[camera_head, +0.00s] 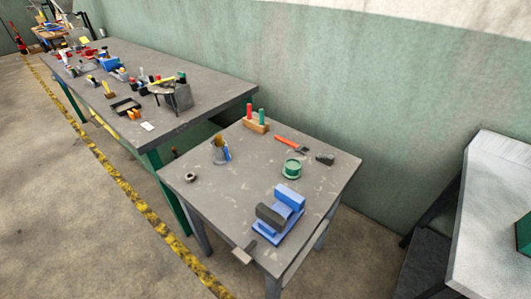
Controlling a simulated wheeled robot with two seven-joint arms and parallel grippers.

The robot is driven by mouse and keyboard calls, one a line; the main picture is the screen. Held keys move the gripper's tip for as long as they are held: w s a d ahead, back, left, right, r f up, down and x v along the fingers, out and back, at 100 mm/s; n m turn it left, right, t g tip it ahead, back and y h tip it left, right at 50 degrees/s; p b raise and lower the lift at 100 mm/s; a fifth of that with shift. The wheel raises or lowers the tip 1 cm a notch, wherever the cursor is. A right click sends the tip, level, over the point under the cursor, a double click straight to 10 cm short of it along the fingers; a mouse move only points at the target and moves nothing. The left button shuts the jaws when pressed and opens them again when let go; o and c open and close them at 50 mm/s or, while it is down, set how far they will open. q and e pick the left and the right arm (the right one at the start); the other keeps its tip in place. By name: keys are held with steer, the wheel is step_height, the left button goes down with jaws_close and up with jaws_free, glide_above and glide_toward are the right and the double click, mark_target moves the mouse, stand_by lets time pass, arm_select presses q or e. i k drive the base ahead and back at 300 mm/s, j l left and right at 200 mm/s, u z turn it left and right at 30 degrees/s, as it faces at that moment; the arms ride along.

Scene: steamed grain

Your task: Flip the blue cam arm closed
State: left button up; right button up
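A blue clamp-like fixture (279,220) sits near the front right edge of the small grey table (210,195). It has a blue base, a raised blue block (290,197) at its back right and a dark grey block (271,217) at its front left. A short grey bar-like piece (243,254) juts past the table's front edge, just left of the fixture; I cannot tell whether it belongs to it. Which part is the cam arm, and how it stands, is too small to tell. Neither of my grippers is in view.
On the small table are a green round container (292,168), an orange-handled tool (291,144), a dark small object (325,159), a wooden holder (255,124), a pen cup (219,151) and a ring (190,177). A cluttered long bench (200,82) stands behind left. A metal table (490,200) stands right.

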mark_target(228, 158)
steer(key=i+j+z, duration=0.15)
steer(key=j+z, duration=0.2)
steer(key=j, duration=0.15)
steer(key=j+z, duration=0.4)
steer(key=j, duration=0.15)
steer(key=j+z, duration=0.35)
steer(key=j, duration=0.25)
